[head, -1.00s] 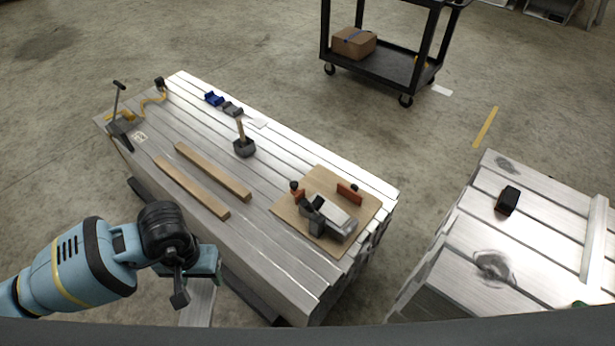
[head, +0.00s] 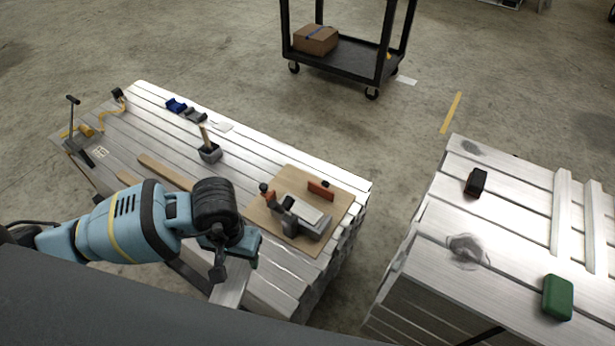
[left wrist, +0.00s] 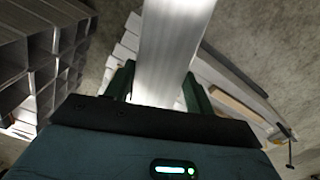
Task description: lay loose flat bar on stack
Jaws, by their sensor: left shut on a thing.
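My left gripper (head: 238,258) is shut on a flat aluminium bar (head: 231,284). In the head view the bar shows below the gripper, in front of the near side of the left aluminium stack (head: 270,283); the rest is hidden by my body. In the left wrist view the bar (left wrist: 176,45) runs away from between the green fingers (left wrist: 158,88), apparently clear of the stack. A second aluminium stack (head: 424,240) is at the right, its top partly covered by two crossing bars (head: 562,210). My right gripper is not in view.
The left stack carries wooden strips (head: 163,172), a mallet (head: 208,150), blue and grey blocks (head: 176,105) and a board (head: 262,214) with a clamp-like tool. A black block (head: 475,183) and green box (head: 557,297) lie on the right stack. A black cart (head: 345,73) stands behind.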

